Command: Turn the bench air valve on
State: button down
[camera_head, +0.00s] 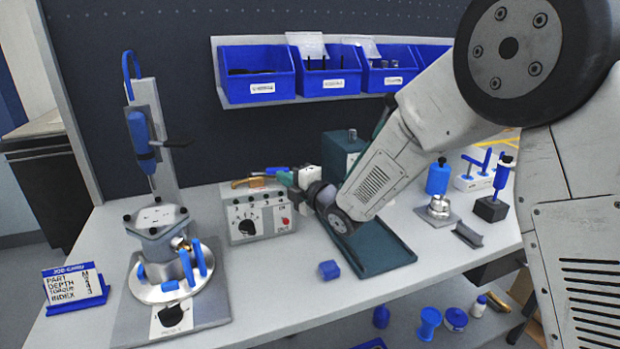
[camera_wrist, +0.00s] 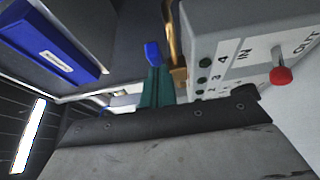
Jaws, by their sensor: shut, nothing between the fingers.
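The brass-coloured valve body (camera_head: 248,182) shows just above the back edge of a grey control box, with a blue lever (camera_head: 275,171) to its right. My gripper (camera_head: 286,178) is shut and empty, close to the right end of the blue lever. In the wrist view the green fingers (camera_wrist: 156,88) are together, with a blue end (camera_wrist: 152,53) just beyond their tips and the brass part (camera_wrist: 173,45) close to their right. I cannot tell whether the fingers touch the lever. The fingers hide part of the valve.
The grey control box (camera_head: 243,217) with a black dial and red knob (camera_wrist: 281,75) stands just beside the gripper. A dark green tray (camera_head: 385,262) lies below my arm. Blue bins (camera_head: 258,90) hang behind. A press fixture (camera_head: 160,232) stands left. The front bench edge is mostly clear.

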jog(key=w, duration=0.2)
jog(key=shift+w+d, duration=0.15)
jog(key=shift+w, duration=0.25)
jog(key=shift+w+r, duration=0.15)
dwell(0.4)
jog(key=shift+d, duration=0.1)
